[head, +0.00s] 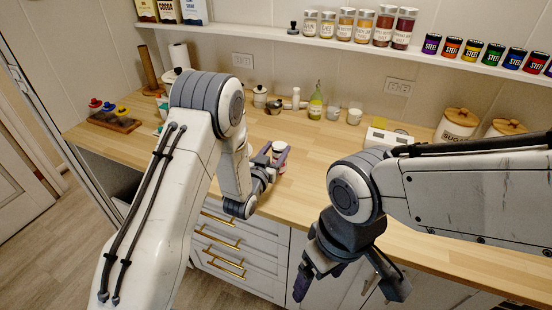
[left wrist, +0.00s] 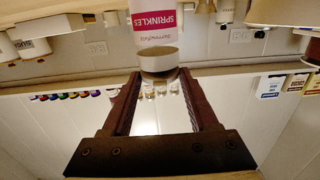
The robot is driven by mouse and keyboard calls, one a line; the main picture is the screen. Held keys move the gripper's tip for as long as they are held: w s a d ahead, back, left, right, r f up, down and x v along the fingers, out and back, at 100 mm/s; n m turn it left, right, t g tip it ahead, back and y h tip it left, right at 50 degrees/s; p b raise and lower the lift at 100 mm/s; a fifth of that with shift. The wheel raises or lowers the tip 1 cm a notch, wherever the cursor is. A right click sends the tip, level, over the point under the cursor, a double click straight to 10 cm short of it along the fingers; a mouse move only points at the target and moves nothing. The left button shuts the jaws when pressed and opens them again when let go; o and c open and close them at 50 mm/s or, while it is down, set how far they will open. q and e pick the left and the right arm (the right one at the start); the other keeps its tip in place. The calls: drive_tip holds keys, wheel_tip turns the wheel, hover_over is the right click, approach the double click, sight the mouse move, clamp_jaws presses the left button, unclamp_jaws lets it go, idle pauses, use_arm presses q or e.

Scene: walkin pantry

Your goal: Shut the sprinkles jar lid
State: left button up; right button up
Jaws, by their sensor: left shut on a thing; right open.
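The sprinkles jar (head: 281,167) stands on the wooden counter in the middle of the head view, partly hidden by my left gripper. Its pink label (left wrist: 157,24) shows in the left wrist view, which looks upside down. The jar's pale lid (left wrist: 158,62) is at the label's far end, between the fingers. It also shows as a white round top in the head view (head: 279,147). My left gripper (head: 274,156) is shut on the lid, a finger on each side. I cannot tell whether the lid is fully seated. My right gripper (head: 348,287) is open and empty in front of the cabinets.
Behind the jar are an oil bottle (head: 315,105), small cups (head: 354,116) and a white scale (head: 388,137). Canisters (head: 457,125) stand at the right. A wooden rack with coloured tops (head: 114,122) is at the left. Spice jars (head: 346,23) line the wall shelf (head: 330,43).

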use_arm(q)
drive_tip(key=shift+f, duration=0.1)
idle(0.3)
drive_tip(key=o, duration=1.4)
drive_tip(key=b+v, duration=0.2)
drive_tip(key=v, duration=0.8)
drive_tip(key=shift+s+b, duration=0.3)
drive_tip(key=shift+b, duration=0.05)
